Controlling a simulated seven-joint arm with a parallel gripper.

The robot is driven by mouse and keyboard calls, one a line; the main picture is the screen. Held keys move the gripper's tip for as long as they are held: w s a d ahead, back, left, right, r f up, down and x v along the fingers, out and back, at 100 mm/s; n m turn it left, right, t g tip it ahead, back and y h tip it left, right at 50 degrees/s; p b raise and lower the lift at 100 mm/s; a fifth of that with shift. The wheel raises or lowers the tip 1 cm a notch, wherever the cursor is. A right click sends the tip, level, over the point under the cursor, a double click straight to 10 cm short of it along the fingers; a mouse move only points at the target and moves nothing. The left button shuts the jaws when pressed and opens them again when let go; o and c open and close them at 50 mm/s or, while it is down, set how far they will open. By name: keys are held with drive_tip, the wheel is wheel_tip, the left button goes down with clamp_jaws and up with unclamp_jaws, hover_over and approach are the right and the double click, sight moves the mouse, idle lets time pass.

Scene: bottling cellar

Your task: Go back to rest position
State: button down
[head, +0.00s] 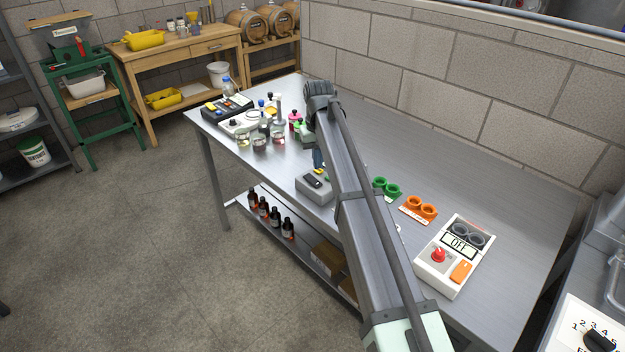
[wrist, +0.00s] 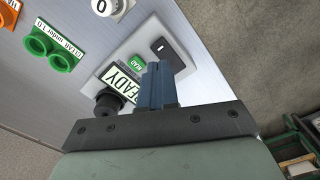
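My arm reaches over the steel table (head: 480,200) from the lower right in the head view. My gripper (head: 318,160) hangs down over the grey meter box (head: 316,190), partly hidden by my arm. In the wrist view the two blue fingers of my gripper (wrist: 158,68) are together, with nothing seen between them. The meter (wrist: 180,62) lies beyond the fingertips, with a "READY" display, a green "READ" button, a black knob and a dark slot. Whether the fingertips touch it I cannot tell.
Green double holder (head: 387,187), orange double holder (head: 420,208) and a white device (head: 455,257) reading "OFF" stand right of my arm. Sample jars (head: 260,142), a scale (head: 240,122) and bottles crowd the left end. A block wall (head: 440,75) runs behind the table.

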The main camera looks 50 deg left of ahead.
idle(0.5)
